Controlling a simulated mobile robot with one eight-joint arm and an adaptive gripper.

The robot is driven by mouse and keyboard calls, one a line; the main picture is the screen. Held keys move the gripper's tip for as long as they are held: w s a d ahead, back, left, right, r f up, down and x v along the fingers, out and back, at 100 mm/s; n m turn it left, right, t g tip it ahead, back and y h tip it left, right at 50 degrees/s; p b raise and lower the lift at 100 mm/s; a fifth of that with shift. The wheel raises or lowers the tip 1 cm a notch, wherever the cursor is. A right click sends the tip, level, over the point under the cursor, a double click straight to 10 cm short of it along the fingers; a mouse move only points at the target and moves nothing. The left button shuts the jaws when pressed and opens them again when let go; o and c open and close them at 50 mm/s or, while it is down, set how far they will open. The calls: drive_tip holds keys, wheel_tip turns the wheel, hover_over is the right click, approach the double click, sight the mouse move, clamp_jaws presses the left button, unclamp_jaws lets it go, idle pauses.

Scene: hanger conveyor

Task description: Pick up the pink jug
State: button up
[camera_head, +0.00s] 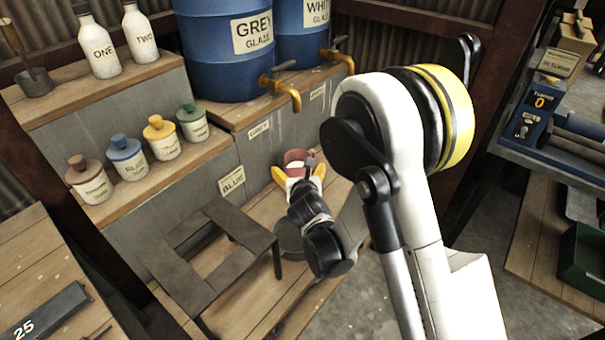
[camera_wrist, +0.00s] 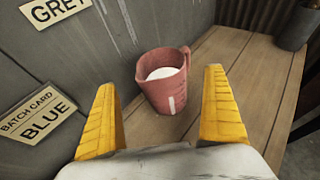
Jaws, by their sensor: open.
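The pink jug (camera_wrist: 164,84) stands upright on a wooden plank shelf, with something white inside it and a pale vertical strip on its side. In the wrist view it sits ahead of and between the two yellow fingers of my gripper (camera_wrist: 162,115). My gripper is open and empty, and the jug looks a little beyond the fingertips. In the head view the jug (camera_head: 293,157) shows small beyond my gripper (camera_head: 298,176), partly hidden by it and the arm.
A grey panel with a blue batch card (camera_wrist: 39,114) stands close left of the jug. A dark pot (camera_wrist: 296,24) stands at the back right. Brass taps (camera_head: 284,92) on blue drums (camera_head: 222,45) hang above. A dark frame stand (camera_head: 213,255) is nearby.

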sight(297, 156)
drive_tip(key=b+x, duration=0.3)
drive_tip(key=x, duration=0.6)
drive_tip(key=shift+d+r+b, duration=0.1)
drive_tip(key=shift+d+b, duration=0.05)
drive_tip(key=shift+b, duration=0.15)
drive_tip(key=shift+r, duration=0.1)
drive_tip(key=c, duration=1.4)
